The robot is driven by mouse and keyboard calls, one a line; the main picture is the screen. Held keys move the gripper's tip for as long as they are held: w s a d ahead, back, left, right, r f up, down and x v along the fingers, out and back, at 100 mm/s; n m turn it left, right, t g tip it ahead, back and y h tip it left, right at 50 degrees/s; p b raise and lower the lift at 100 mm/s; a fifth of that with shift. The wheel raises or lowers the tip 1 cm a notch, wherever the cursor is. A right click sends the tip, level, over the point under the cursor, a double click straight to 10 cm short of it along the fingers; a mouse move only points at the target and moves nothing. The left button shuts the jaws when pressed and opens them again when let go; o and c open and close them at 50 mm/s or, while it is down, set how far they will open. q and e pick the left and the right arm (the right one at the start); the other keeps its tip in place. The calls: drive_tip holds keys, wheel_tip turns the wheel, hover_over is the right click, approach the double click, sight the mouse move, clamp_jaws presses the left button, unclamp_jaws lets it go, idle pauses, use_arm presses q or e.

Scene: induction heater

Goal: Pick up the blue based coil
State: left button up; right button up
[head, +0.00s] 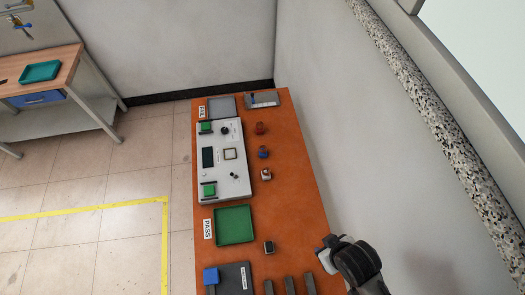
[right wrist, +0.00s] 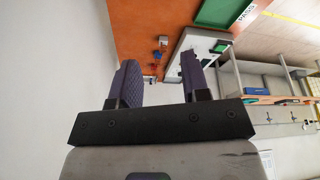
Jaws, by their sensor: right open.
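The blue based coil (head: 263,152) stands on the orange table, in the middle of a row of three small coils right of the white heater unit. A red one (head: 260,128) is beyond it and a white based one (head: 266,174) is nearer. My right gripper (right wrist: 158,78) is open and empty, its two dark fingers spread apart. In the right wrist view the blue based coil (right wrist: 157,57) shows small and far off beyond the gap between the fingers. My right arm is at the table's right edge, well short of the coils. My left gripper is not in view.
The white heater unit (head: 233,185) stands left of the coils. A green tray (head: 234,226) marked PASS, a small dark block (head: 268,247) and grey bars (head: 288,286) lie nearer. A wall (head: 310,90) runs along the right. The table right of the coils is clear.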

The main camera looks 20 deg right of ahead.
idle(0.3)
drive_tip(key=o, duration=0.5)
drive_tip(key=shift+o, duration=0.2)
